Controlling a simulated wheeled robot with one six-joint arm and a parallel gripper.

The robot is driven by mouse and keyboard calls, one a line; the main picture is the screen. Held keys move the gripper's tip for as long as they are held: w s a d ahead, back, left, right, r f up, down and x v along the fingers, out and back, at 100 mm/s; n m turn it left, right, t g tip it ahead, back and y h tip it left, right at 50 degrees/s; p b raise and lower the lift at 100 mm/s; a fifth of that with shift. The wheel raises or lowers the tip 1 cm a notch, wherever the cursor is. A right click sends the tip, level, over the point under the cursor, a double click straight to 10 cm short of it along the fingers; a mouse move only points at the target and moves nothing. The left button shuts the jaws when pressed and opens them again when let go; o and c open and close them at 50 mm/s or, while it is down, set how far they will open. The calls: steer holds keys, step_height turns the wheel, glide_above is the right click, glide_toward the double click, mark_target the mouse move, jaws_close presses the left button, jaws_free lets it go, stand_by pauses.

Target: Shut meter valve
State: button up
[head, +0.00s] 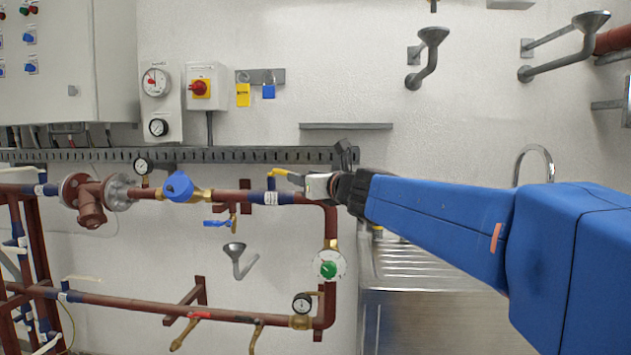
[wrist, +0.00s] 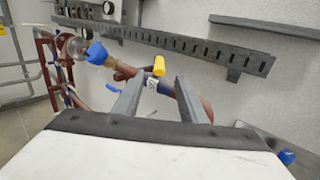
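The upper brown pipe (head: 235,197) carries a blue round meter (head: 178,187), also seen in the wrist view (wrist: 96,53). To the right of the meter, a yellow valve handle (head: 278,172) sticks up over the pipe by a white tag. My gripper (head: 303,181) is just right of this handle, above the pipe. In the wrist view my gripper (wrist: 160,80) has its two grey fingers apart, with nothing held. The yellow handle (wrist: 158,66) shows end-on between and just beyond the fingertips. I cannot tell whether a finger touches it.
A blue lever (head: 214,223) hangs below the pipe. A red-handled valve (head: 198,316) is on the lower pipe. A grey slotted rail (head: 230,156) runs along the wall behind. A green-centred dial (head: 328,266) and a steel sink (head: 400,262) lie to the right.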

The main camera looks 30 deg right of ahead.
mark_target(281, 174)
steer(key=shift+s, duration=2.5)
steer(key=shift+w+d, duration=0.1)
jaws_close()
steer(key=w+d+n+y, duration=0.45)
steer(key=d+n, duration=0.55)
steer(key=n, duration=1.1)
steer(key=w+a, duration=0.6)
steer(key=w, duration=0.3)
steer(key=shift+w+a+f+g, duration=0.2)
steer(key=shift+w+a+g, duration=0.1)
steer(key=shift+w+a, duration=0.1)
